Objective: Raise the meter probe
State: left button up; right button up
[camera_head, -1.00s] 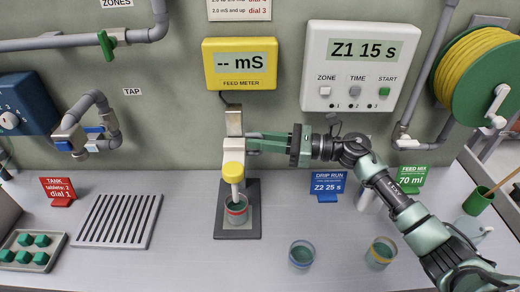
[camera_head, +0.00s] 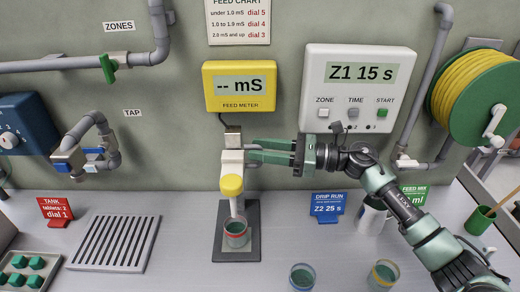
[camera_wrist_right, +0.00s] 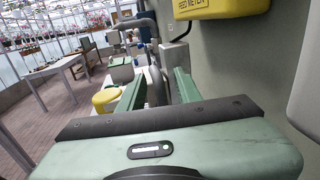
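The meter probe has a yellow cap (camera_head: 231,186) and a pale stem. It hangs from a pale carriage (camera_head: 232,158) on a stand with a dark base (camera_head: 229,252). The stem's lower end is over or in a red-banded cup (camera_head: 236,234) of green liquid; I cannot tell its exact depth. My right gripper (camera_head: 250,152) is at the carriage, coming from the right, above the cap. Its fingers (camera_wrist_right: 158,85) stand apart around part of the carriage and appear to hold it; the contact is partly hidden. The cap also shows in the right wrist view (camera_wrist_right: 105,99). My left gripper is out of view.
The yellow feed meter (camera_head: 240,86) on the wall above reads "-- mS". A blue-banded cup (camera_head: 302,277) and a yellow-banded cup (camera_head: 382,275) stand right of the stand. A slotted drain (camera_head: 113,241) lies left. A white zone timer (camera_head: 357,88) hangs above my right arm.

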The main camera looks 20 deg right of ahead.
jog(key=b+v, duration=0.3)
jog(key=v, duration=0.4)
jog(key=shift+d+r, duration=0.1)
jog(key=shift+d, duration=0.05)
